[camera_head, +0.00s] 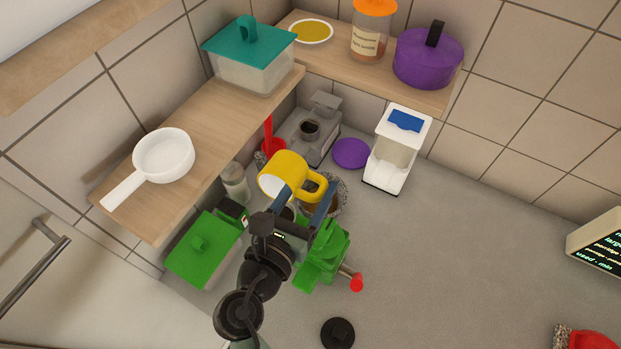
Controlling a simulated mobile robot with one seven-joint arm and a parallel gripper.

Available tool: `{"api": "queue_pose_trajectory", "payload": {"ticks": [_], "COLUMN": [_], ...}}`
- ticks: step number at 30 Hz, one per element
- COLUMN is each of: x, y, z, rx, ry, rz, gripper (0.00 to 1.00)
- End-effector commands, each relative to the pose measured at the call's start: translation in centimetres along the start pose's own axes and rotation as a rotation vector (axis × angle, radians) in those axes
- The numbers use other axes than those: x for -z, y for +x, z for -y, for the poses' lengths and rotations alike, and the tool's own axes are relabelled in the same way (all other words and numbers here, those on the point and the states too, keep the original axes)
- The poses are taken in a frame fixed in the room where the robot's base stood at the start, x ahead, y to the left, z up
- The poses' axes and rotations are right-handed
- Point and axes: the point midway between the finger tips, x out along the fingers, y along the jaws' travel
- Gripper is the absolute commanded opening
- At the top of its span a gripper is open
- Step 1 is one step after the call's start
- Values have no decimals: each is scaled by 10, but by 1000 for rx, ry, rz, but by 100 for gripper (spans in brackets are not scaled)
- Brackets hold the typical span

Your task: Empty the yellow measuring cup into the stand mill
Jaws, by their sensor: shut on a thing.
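The yellow measuring cup (281,174) is held up near the middle of the head view, tilted, with its handle on the right. My gripper (304,196) is shut on the cup at its handle side. The cup's contents are hidden. A green device with a red-knobbed crank (326,252) stands just below and right of my gripper, partly covered by it. A grey machine with a round dark opening (309,128) stands behind the cup, apart from it. I cannot tell for certain which of these two is the stand mill.
A speckled container (341,196) stands right behind the gripper, and a green lidded box (205,250) at left. A white dispenser (398,150) and purple disc (351,153) are further back. A shelf with a white pan (163,155) overhangs the left. The right counter is mostly clear.

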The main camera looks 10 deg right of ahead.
Motion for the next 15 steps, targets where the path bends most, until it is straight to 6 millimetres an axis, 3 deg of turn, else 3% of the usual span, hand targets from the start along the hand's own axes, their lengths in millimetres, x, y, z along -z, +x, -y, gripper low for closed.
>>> {"api": "queue_pose_trajectory", "payload": {"ticks": [2, 15], "x": [-11, -9], "y": [0, 3], "z": [1, 1], "rx": [0, -5], "ry": [0, 2], "rz": [-27, -138], "gripper": [0, 0]}}
